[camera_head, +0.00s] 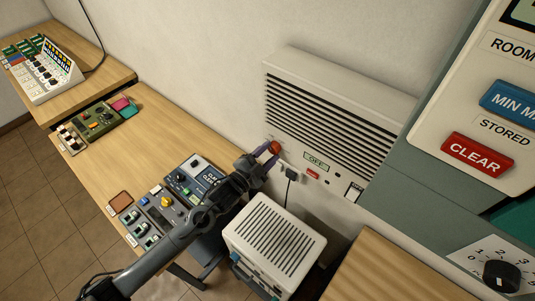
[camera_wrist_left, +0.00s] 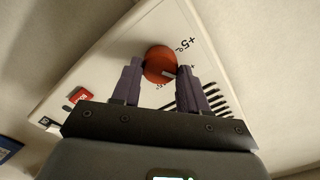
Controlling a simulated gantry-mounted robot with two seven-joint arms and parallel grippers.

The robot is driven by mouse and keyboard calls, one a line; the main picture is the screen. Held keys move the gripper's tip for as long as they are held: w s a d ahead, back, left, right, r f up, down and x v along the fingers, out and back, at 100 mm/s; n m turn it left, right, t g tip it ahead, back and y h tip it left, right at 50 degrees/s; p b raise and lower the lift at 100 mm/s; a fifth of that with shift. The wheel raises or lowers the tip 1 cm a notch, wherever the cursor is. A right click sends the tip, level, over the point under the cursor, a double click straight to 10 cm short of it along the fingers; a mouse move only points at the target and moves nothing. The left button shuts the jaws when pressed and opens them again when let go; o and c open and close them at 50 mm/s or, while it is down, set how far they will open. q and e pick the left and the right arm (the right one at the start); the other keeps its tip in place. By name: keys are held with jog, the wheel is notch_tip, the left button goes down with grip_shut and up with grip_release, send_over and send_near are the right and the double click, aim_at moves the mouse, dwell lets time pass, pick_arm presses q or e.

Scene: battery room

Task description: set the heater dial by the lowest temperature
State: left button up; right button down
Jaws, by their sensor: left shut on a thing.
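The heater dial is a round orange-red knob (camera_head: 274,147) on the lower left of the pale wall heater (camera_head: 330,85). In the left wrist view the dial (camera_wrist_left: 158,62) has a white pointer mark toward its lower right, and a "+5°" label stands to its right. My left gripper (camera_head: 266,153) is shut on the dial, with one purple finger on each side of it. The thermometer panel (camera_head: 440,118) at the right has a blue MIN MAX button (camera_head: 510,104) and a red CLEAR button (camera_head: 477,154). Its display is mostly cut off, so no reading shows. My right gripper is not in view.
A white vented unit (camera_head: 273,238) stands under my left gripper. Control boxes lie on the wooden bench (camera_head: 150,137). A numbered black dial (camera_head: 501,277) is at lower right.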

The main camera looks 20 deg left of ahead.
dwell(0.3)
pick_arm(q)
jog(key=o, duration=1.1)
jog(key=shift+c, duration=0.2)
jog(key=b+v, duration=0.1)
jog(key=v, duration=0.9)
jog(key=shift+s, duration=0.4)
jog(key=shift+a, duration=0.1)
